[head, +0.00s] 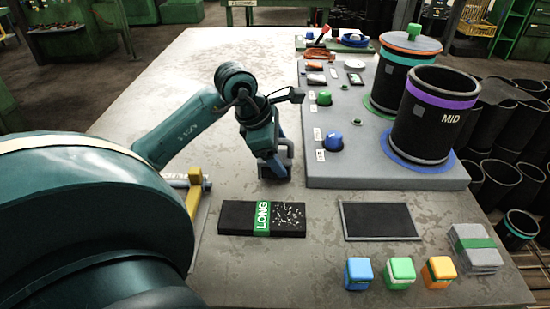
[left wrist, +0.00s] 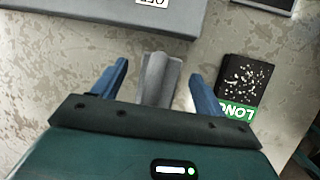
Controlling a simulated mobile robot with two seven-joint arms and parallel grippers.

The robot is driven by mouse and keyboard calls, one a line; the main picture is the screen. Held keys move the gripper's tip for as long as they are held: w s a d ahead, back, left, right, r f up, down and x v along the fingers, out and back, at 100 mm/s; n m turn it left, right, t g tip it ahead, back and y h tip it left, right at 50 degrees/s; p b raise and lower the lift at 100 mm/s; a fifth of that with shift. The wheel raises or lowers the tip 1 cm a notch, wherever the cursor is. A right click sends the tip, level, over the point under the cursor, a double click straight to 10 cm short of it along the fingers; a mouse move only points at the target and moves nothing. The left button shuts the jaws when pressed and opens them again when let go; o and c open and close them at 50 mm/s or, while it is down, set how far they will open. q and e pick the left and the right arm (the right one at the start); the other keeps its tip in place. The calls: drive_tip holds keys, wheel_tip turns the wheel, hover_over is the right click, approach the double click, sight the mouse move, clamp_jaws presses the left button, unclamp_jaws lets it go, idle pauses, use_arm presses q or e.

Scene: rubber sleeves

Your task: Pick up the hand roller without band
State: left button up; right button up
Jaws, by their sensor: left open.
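A grey roller-like piece without a visible band stands on the table in the left wrist view (left wrist: 158,80), between my left gripper's two blue fingers (left wrist: 160,82). In the head view my left gripper (head: 278,165) points down at the table, left of the grey board, and the grey piece (head: 290,150) shows partly behind its fingers. The fingers are open, with a gap on both sides of the piece. A yellow-framed tool (head: 195,178) lies further left, partly hidden by my arm. My right gripper is not in view.
A black slab with a green LONG band (head: 262,218) lies in front of the gripper. The raised grey board (head: 390,176) carries black cylinders (head: 432,115) and knobs. A dark mat (head: 380,221) and blue, green and orange blocks (head: 400,272) lie front right. The back-left table is clear.

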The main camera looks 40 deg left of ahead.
use_arm(q)
drive_tip(key=c, duration=1.3)
drive_tip(key=shift+o, duration=0.2)
wheel_tip(320, 180, up, 10)
drive_tip(key=shift+p, duration=0.6)
